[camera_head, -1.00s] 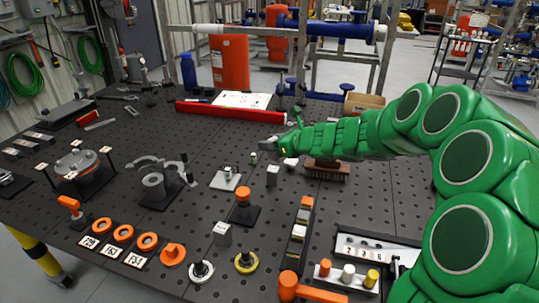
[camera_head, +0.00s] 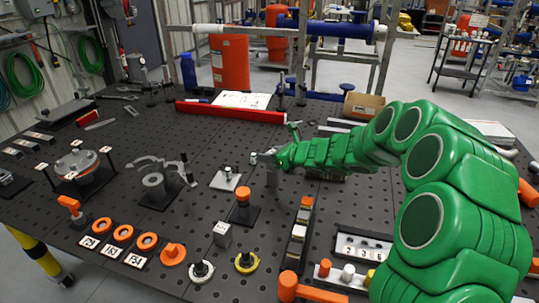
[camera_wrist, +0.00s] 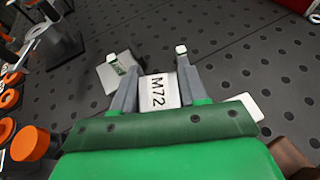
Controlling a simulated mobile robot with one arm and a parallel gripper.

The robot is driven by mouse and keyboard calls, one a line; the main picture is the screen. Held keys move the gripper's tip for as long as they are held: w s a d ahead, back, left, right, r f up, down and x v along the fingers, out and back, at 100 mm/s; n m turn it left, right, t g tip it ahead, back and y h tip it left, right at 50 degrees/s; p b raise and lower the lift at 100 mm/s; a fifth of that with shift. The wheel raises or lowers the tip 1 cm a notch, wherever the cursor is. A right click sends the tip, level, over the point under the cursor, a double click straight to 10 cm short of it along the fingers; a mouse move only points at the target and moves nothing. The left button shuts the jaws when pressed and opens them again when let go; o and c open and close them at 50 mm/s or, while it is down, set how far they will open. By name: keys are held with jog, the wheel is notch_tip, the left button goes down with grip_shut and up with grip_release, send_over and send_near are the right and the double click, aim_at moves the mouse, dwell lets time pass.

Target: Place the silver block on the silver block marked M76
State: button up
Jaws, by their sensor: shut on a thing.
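My gripper (camera_head: 268,156) is over the middle of the black perforated table. In the wrist view its two fingers (camera_wrist: 152,75) stand on either side of a silver block (camera_wrist: 158,91) marked M72, and it is shut on that block. The held block (camera_head: 272,174) shows just below the fingers in the head view; whether it touches the table is unclear. Another silver block (camera_head: 222,235) stands on the table nearer the front, left of the gripper. Its marking is too small to read, so I cannot tell if it is M76.
A silver plate (camera_head: 224,182) with a small post lies just left of the gripper. An orange-topped post (camera_head: 243,194) stands between the two blocks. A black strip with several coloured blocks (camera_head: 299,232) is to the right. A red bar (camera_head: 230,112) lies behind.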

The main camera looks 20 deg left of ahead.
jog(key=shift+f, duration=0.1)
jog(key=o, duration=1.2)
jog(key=shift+d+r, duration=0.35)
jog(key=shift+d, duration=0.05)
jog(key=v, duration=1.1)
jog(key=shift+s, duration=0.2)
